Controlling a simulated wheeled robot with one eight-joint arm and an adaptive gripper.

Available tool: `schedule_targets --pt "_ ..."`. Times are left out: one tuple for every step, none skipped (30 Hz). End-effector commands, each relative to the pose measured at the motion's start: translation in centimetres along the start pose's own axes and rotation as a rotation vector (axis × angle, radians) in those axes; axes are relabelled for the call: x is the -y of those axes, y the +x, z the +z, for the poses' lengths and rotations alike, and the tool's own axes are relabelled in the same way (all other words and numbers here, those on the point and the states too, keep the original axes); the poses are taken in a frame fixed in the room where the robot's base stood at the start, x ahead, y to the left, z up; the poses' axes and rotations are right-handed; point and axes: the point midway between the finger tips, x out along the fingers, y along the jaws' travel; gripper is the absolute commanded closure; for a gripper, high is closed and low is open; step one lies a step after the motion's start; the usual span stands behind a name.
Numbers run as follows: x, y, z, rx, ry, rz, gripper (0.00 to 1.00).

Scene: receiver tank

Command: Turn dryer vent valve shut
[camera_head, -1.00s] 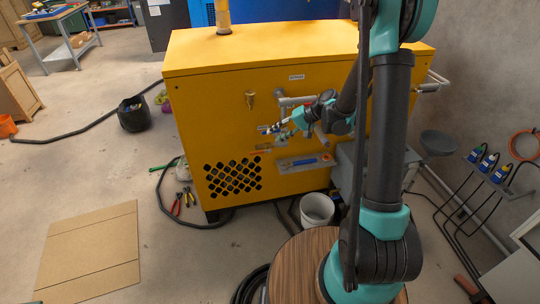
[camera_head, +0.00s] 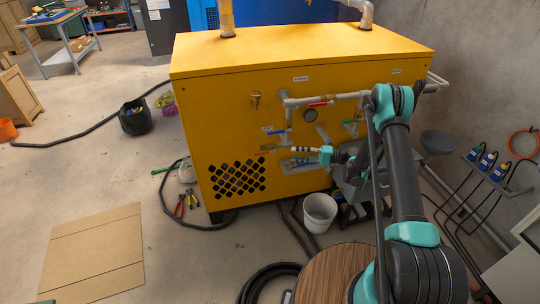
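The yellow dryer cabinet (camera_head: 225,110) has pipework on its front. A blue-handled valve (camera_head: 276,132) sits on the left vertical pipe, a red-handled valve (camera_head: 318,103) on the upper horizontal pipe, and a green-handled valve (camera_head: 352,121) further right. A small orange-red part (camera_head: 266,151) shows low on the left. The labels are too small to read, so I cannot tell which is the vent valve. My gripper (camera_head: 294,147) points left in front of the panel, below the blue handle and just right of the orange-red part. It is seen side-on; its finger opening and any contact are unclear.
A gauge (camera_head: 310,115) sits between the pipes. A white bucket (camera_head: 319,212) and a round wooden top (camera_head: 335,272) stand in front of the dryer. Hoses and pliers (camera_head: 180,204) lie on the floor.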

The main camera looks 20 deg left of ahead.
Motion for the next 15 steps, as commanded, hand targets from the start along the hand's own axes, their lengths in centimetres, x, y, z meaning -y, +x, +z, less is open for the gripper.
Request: schedule_targets --pt "-0.6 0.2 0.1 0.007 0.0 -0.017 0.65" --pt "-0.8 0.2 0.2 0.01 0.0 -0.026 0.65" --pt "-1.0 0.3 0.3 0.013 0.0 -0.035 0.65" --pt "-1.1 0.3 0.3 0.014 0.0 -0.04 0.65" --pt "-1.2 0.4 0.4 0.016 0.0 -0.043 0.65" --pt "-1.2 0.6 0.4 0.017 0.0 -0.046 0.65" --pt "-1.2 0.7 0.4 0.017 0.0 -0.047 0.65" --pt "-1.2 1.0 0.4 0.018 0.0 -0.047 0.65" --pt "-1.2 1.3 0.4 0.018 0.0 -0.047 0.65" --pt "-1.2 1.7 0.4 0.018 0.0 -0.047 0.65" --pt "-1.1 2.1 0.5 0.018 0.0 -0.046 0.65" --pt "-1.1 2.8 0.5 0.019 0.0 -0.046 0.65" --pt "-1.1 3.3 0.5 0.019 0.0 -0.046 0.65" --pt "-1.1 3.9 0.5 0.019 0.0 -0.046 0.65" --pt "-1.0 4.7 0.5 0.02 0.0 -0.046 0.65"
